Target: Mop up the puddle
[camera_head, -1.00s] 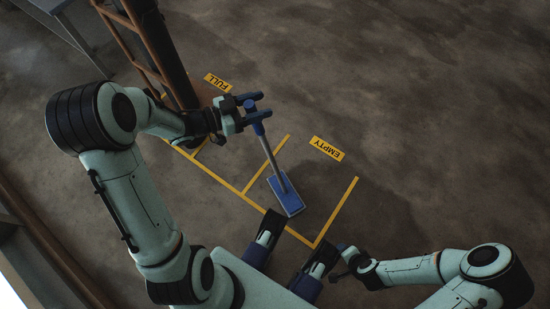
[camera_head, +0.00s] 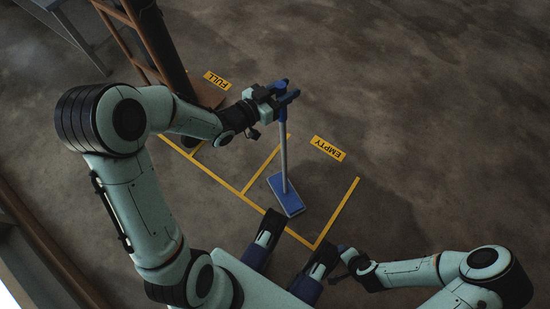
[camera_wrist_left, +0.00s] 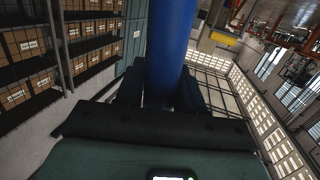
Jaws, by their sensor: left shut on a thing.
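A mop with a blue flat head (camera_head: 285,195) and a grey pole (camera_head: 284,160) stands on the floor inside the yellow-lined area. My left gripper (camera_head: 285,91) is shut on the blue top of its handle. The blue handle (camera_wrist_left: 171,40) fills the middle of the left wrist view, between the fingers. A darker patch of floor (camera_head: 325,190) lies right of the mop head; I cannot tell whether it is the puddle or shadow. My right gripper (camera_head: 345,253) is low in the head view, apart from the mop; its jaw opening is unclear.
Yellow floor lines (camera_head: 219,179) mark bays with a FULL label (camera_head: 216,81) and an EMPTY label (camera_head: 328,148). A dark post (camera_head: 172,50) and brown frame (camera_head: 130,42) stand at the upper left. The floor to the upper right is clear.

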